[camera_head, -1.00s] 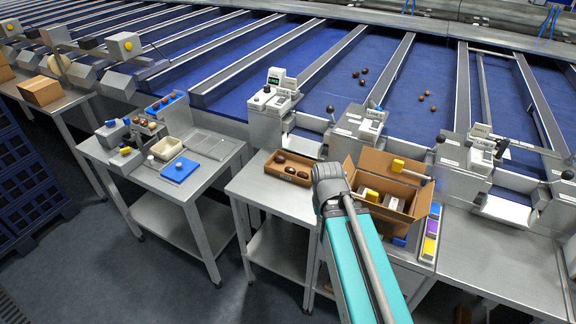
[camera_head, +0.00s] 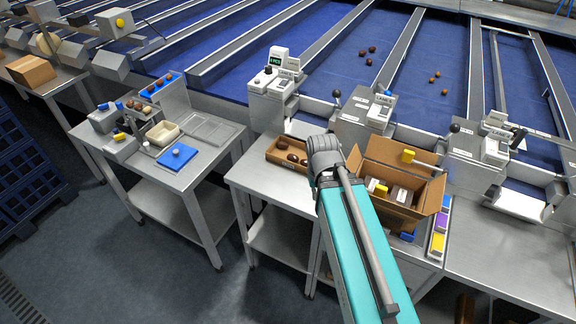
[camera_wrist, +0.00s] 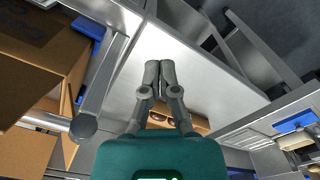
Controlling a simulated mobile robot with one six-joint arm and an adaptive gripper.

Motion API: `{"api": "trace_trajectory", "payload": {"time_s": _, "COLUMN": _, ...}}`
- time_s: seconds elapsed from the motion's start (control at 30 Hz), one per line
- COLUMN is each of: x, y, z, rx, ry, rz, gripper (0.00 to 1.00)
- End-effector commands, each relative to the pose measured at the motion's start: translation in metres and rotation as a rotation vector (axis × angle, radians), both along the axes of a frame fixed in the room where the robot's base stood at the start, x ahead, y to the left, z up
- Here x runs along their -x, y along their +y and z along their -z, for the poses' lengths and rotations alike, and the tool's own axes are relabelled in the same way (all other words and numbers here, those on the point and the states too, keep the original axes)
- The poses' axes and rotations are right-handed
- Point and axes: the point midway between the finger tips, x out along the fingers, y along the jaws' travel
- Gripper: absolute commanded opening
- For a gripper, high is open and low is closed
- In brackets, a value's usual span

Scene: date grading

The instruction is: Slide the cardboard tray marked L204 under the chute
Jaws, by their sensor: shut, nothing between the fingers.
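A low cardboard tray (camera_head: 284,163) holding several dark dates sits on the middle steel table, just in front of a pale chute mouth (camera_head: 303,130). I cannot read any marking on the tray. In the wrist view, my gripper (camera_wrist: 160,64) is shut and empty, its two fingers side by side over the pale tabletop. The tray (camera_wrist: 196,122) shows partly there, behind the fingers. In the head view my arm stands at the tray's right end and hides the gripper. I cannot tell whether the fingers touch the tray.
A large open carton (camera_head: 370,206) with small boxes stands close right of my arm; it fills the left of the wrist view. Colored blocks (camera_head: 438,243) lie right of it. The left table (camera_head: 140,172) holds a blue board (camera_head: 187,164) and a cream container (camera_head: 162,133).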

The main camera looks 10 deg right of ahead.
Motion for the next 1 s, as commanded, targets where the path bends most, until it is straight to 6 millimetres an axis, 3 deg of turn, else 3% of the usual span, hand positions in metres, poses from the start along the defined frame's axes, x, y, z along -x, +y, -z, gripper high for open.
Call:
{"api": "trace_trajectory", "payload": {"time_s": 0.17, "x": -0.013, "y": 0.003, "z": 0.0, "rx": 0.0, "ry": 0.0, "rz": 0.029, "gripper": 0.0}}
{"api": "trace_trajectory", "payload": {"time_s": 0.27, "x": -0.032, "y": 0.016, "z": 0.001, "rx": 0.0, "ry": 0.0, "rz": 0.073, "gripper": 0.0}}
{"api": "trace_trajectory", "payload": {"time_s": 0.7, "x": -0.163, "y": 0.067, "z": 0.003, "rx": -0.001, "ry": -0.001, "rz": 0.487, "gripper": 0.0}}
{"api": "trace_trajectory", "payload": {"time_s": 0.83, "x": -0.186, "y": 0.079, "z": 0.003, "rx": -0.001, "ry": -0.001, "rz": 0.574, "gripper": 0.0}}
{"api": "trace_trajectory", "payload": {"time_s": 1.0, "x": -0.195, "y": 0.084, "z": 0.003, "rx": -0.001, "ry": -0.001, "rz": 0.623, "gripper": 0.0}}
